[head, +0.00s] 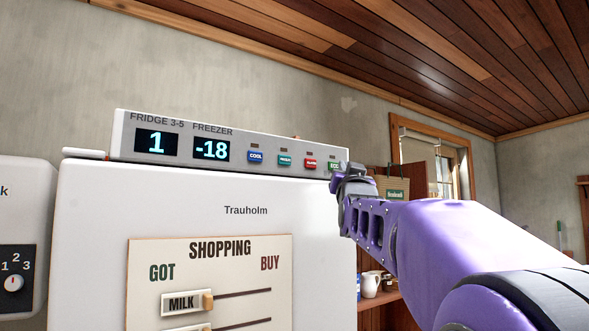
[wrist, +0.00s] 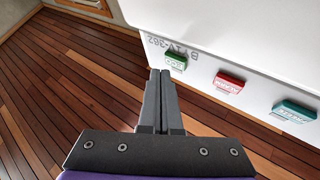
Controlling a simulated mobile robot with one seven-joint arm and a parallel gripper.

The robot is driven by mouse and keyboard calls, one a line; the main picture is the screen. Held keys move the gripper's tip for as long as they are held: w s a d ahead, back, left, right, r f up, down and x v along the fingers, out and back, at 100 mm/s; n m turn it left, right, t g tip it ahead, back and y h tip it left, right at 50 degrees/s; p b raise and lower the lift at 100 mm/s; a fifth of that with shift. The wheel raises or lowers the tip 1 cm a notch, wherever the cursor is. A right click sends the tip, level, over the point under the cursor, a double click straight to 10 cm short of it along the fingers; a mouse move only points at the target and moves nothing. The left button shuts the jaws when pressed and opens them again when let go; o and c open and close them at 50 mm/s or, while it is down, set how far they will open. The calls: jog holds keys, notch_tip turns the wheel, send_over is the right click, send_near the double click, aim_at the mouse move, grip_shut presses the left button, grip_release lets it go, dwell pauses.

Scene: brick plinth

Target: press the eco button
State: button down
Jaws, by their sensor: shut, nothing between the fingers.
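The green eco button (head: 334,163) is at the right end of the control panel (head: 270,158) on top of the white fridge (head: 120,230). My gripper (head: 341,176) covers part of it in the head view. My gripper's dark fingers (wrist: 160,73) are shut and empty. Their tips appear just left of and below the button in that view. I cannot tell whether they touch the panel.
A red button (head: 310,163), a teal button (head: 284,160) and a blue cool button (head: 255,156) sit left of the eco button. Displays read 1 and -18. A shopping board (head: 210,280) hangs on the fridge door. Shelves with a white jug (head: 371,284) stand to the right.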

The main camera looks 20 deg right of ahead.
jog(key=s+b, duration=0.1)
jog(key=s+d+b, duration=0.1)
jog(key=s, duration=0.1)
jog(key=s+d+b, duration=0.1)
jog(key=s, duration=0.1)
jog(key=shift+s, duration=0.2)
